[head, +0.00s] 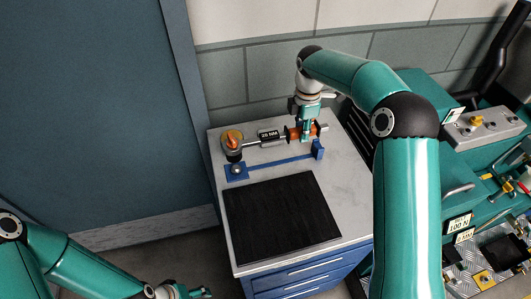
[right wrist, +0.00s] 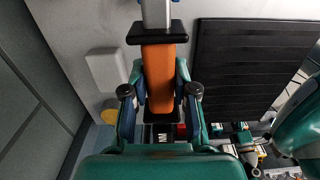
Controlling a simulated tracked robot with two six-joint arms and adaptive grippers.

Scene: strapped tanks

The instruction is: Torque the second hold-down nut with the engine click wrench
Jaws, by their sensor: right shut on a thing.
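The click wrench lies level over the grey worktop in the head view. My right gripper (head: 309,131) points down and is shut on the orange handle. In the right wrist view the handle (right wrist: 159,75) sits between both fingers of that gripper (right wrist: 160,98). My left gripper (head: 187,293) is low at the bottom edge, partly cut off, far from the wrench. I cannot make out a hold-down nut.
A blue stand (head: 283,161) with an upright post lies under the wrench. A black mat (head: 280,217) covers the front of the blue drawer cabinet's grey worktop (head: 345,190). Green equipment with a force label (head: 459,224) stands at right. A tiled wall is close behind.

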